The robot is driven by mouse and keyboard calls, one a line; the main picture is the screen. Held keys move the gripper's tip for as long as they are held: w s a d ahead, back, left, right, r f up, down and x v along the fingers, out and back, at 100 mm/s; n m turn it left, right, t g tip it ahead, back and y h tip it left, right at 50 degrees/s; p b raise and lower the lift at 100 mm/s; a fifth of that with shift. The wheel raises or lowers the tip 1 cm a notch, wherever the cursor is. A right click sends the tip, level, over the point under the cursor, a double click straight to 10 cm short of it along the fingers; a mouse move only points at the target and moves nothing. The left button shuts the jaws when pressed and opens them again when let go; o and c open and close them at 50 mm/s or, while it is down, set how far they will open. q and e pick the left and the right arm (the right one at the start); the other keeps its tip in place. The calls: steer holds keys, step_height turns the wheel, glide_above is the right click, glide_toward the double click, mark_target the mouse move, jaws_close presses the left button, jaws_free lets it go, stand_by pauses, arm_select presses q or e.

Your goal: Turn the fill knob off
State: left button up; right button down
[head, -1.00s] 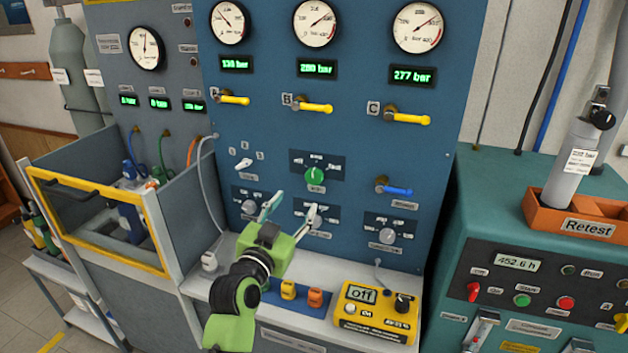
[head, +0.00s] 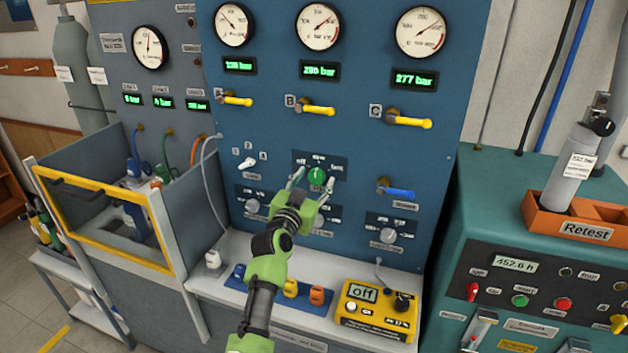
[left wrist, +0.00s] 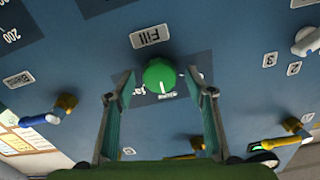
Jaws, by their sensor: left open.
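The green fill knob (head: 317,176) sits on a dark plate in the middle of the blue panel. In the left wrist view the knob (left wrist: 159,75) shows a white pointer line, with the "Fill" label (left wrist: 151,36) beside it. My left gripper (head: 314,183) is open in front of the panel, its two fingers on either side of the knob. In the left wrist view the open fingers (left wrist: 160,95) flank the knob without visibly touching it. Part of the plate's lettering is hidden behind the fingers. My right gripper is not in view.
Yellow lever valves (head: 317,108) run along the panel above the knob, and a blue lever valve (head: 396,191) is to its right. Other grey knobs (head: 388,235) sit lower. A yellow meter box (head: 376,312) and colored blocks stand on the ledge below.

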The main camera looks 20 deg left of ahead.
arm_select(q)
steer(key=c, duration=1.1)
steer(key=shift+n, duration=0.3)
steer(key=shift+r+n+p, duration=0.1)
steer(key=shift+n+p, duration=0.35)
steer(key=shift+n, duration=0.45)
steer(key=n+p, duration=0.1)
steer(key=n, duration=0.2)
steer(key=shift+n, duration=0.3)
steer(key=n+p, duration=0.1)
steer(key=n, duration=0.4)
steer(key=shift+a+n, duration=0.1)
steer(key=shift+n, duration=0.3)
